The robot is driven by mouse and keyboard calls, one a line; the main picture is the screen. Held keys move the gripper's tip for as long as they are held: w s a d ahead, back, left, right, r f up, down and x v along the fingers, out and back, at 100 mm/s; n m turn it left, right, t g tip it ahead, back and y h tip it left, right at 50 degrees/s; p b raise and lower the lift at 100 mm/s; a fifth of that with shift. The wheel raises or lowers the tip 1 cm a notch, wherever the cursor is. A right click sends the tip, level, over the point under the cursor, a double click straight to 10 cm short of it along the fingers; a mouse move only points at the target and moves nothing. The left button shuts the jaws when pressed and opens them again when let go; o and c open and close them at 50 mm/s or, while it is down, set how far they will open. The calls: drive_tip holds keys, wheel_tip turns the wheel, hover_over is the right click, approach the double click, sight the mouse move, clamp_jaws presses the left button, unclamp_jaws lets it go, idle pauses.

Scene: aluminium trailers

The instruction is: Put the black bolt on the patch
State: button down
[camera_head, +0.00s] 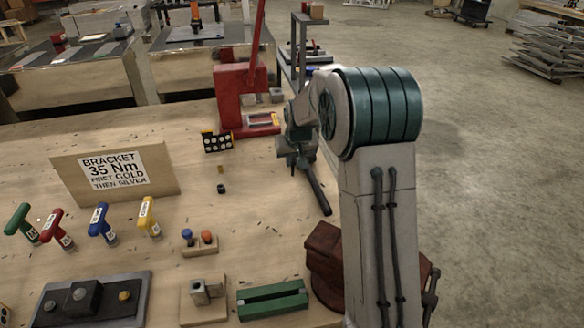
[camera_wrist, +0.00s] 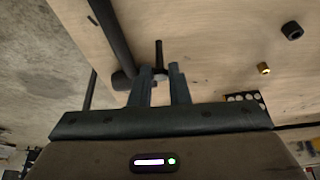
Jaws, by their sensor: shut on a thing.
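My gripper (camera_wrist: 161,85) has both fingers in the wrist view. A black bolt (camera_wrist: 159,54) stands out between and beyond the fingertips, its thin shank pointing away from me and its wider end between the fingers. I cannot identify a marked patch in either view.
A small black piece (camera_head: 221,188) and a gold one (camera_head: 220,169) stand left of my gripper. A black plate with pale circles (camera_head: 217,142) and a red press (camera_head: 240,95) are behind them. A bracket sign (camera_head: 115,172) stands left. Bare wood lies between.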

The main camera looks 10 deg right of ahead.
sight(293, 169)
drive_tip(key=shift+w+a+f, duration=0.2)
drive_tip(key=shift+w+f, duration=0.15)
drive_tip(key=shift+f+p, duration=0.5)
drive_tip(key=shift+f, duration=1.35)
drive_tip(key=shift+f, duration=0.1)
drive_tip(key=shift+f, duration=0.15)
drive_tip(key=c, duration=1.4)
unclamp_jaws()
drive_tip(key=shift+o, duration=0.2)
drive_tip(key=shift+r, duration=0.2)
